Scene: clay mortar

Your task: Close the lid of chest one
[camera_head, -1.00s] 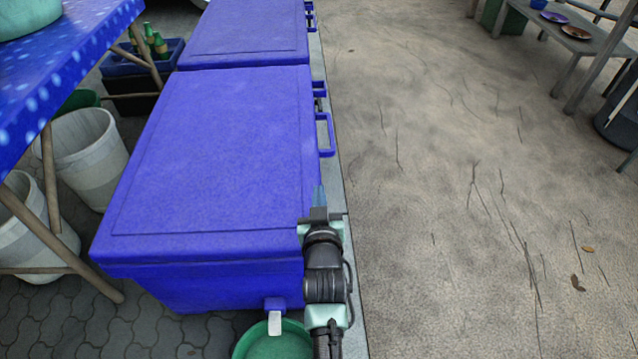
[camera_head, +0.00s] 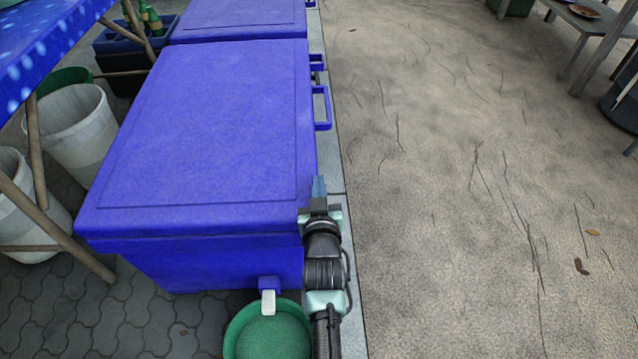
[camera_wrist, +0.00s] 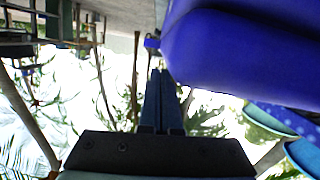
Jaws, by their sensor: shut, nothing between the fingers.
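The near blue chest (camera_head: 210,135) fills the middle of the head view. Its lid lies flat on the body, and I see no gap along the near edge. A second blue chest (camera_head: 238,20) stands directly behind it; I cannot tell from the picture which is chest one. My gripper (camera_head: 318,188) is at the near chest's front right corner, close beside the lid's edge; whether it touches is unclear. In the wrist view my gripper (camera_wrist: 160,78) has its fingers together and empty, and the blue chest edge (camera_wrist: 225,55) is close to the right of them.
A green basin (camera_head: 268,335) sits below the chest's white-tipped spout. White buckets (camera_head: 82,130) and a blue-clothed table (camera_head: 45,45) stand at the left. A blue crate with green bottles (camera_head: 130,45) is at the back left. The sandy ground (camera_head: 450,180) at the right is open.

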